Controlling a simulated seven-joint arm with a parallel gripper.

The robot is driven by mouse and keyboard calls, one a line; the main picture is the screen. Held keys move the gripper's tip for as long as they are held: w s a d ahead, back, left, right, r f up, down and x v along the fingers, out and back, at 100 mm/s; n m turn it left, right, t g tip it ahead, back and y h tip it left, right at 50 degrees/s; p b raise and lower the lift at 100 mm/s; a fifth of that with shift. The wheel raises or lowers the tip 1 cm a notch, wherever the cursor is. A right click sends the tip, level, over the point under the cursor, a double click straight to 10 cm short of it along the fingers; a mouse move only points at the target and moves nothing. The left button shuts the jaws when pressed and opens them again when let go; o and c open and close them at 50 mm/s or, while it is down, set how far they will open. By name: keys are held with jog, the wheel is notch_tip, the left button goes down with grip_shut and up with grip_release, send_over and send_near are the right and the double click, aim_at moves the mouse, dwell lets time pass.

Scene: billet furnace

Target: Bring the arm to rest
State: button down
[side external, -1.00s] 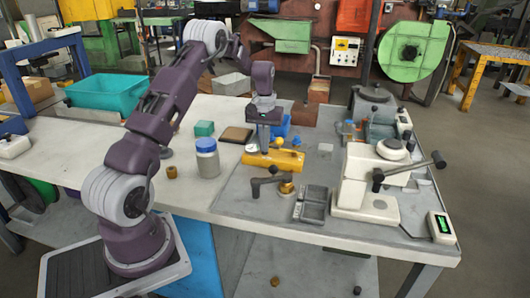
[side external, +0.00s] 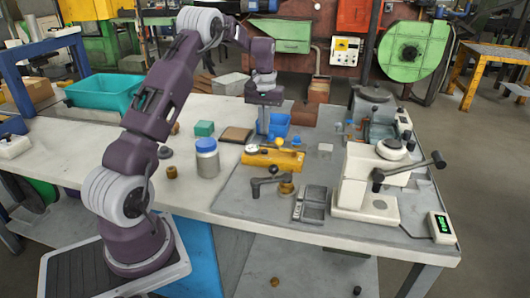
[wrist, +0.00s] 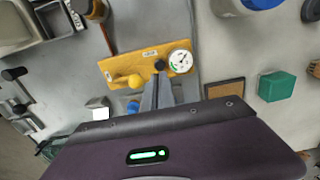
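My gripper (side external: 263,133) hangs pointing down above the grey mat, just behind the yellow gauge block. Its two fingers (wrist: 157,85) look closed together in the wrist view, with nothing seen between them. The yellow block (side external: 274,158), with a dial gauge and knobs, lies on the mat; it also shows in the wrist view (wrist: 135,68). My fingertips appear above its edge there and look apart from it, though the height gap is hard to judge.
A blue bin (side external: 279,125) stands close behind my gripper. A blue-lidded jar (side external: 207,160), green block (side external: 204,129) and brown tile (side external: 236,135) stand to the left. A cream machine with a lever (side external: 370,185) stands to the right. The air above the bench is open.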

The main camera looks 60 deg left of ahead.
jog(key=s+d+r+m+t, duration=0.1)
jog(key=s+d+r+m, duration=0.15)
jog(key=d+r, duration=0.6)
jog(key=s+d+r+m+t, duration=0.15)
jog(key=s+d+r, duration=0.25)
jog(key=d+r, duration=0.5)
jog(key=s+d+f+m+t, duration=0.1)
jog(key=s+d+m, duration=0.1)
jog(key=s+d, duration=0.5)
jog(key=s+d+f+m+t, duration=0.1)
jog(key=s+d, duration=0.5)
jog(key=s, duration=0.8)
jog(key=shift+d+f+m+t, duration=0.15)
jog(key=shift+d+m+t, duration=0.3)
jog(key=shift+m, duration=0.55)
